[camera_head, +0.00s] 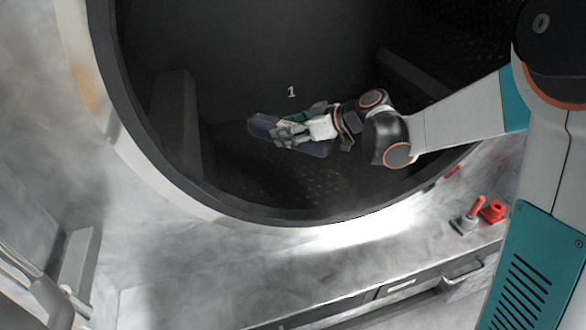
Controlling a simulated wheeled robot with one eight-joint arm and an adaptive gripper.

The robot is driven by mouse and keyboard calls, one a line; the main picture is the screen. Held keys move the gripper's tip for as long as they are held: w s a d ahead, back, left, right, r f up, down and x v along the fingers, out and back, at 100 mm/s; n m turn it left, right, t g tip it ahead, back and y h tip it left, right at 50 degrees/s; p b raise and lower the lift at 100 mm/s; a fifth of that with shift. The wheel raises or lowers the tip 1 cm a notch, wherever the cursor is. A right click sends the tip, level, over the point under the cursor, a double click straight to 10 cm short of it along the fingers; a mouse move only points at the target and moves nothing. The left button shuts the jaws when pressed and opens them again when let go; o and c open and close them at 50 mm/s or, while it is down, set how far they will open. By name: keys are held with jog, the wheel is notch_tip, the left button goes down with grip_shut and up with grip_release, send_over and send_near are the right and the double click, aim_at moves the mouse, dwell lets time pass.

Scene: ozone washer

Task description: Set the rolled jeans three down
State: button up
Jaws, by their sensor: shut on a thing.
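The rolled jeans (262,125) are a dark blue roll inside the dark round drum, left of the drum's middle and low in it. My gripper (285,133) reaches in from the right and is shut on the roll, with its fingers across the middle. The roll's ends show on both sides of the fingers. I cannot tell whether the roll touches the drum's floor.
The drum (250,185) has a perforated inner wall and a raised rib (175,120) on the left. Its pale rim (150,170) surrounds the opening. Below right are a red-handled lever (472,212), a red knob (493,211) and a drawer handle (464,271).

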notch_tip(320, 180, down, 13)
jog(key=b, duration=0.4)
jog(key=shift+f, duration=0.2)
jog(key=shift+r, duration=0.1)
jog(key=o, duration=1.3)
jog(key=shift+o, duration=0.2)
jog(key=shift+d+r, duration=0.1)
jog(key=p+v, duration=0.3)
jog(key=v, duration=0.9)
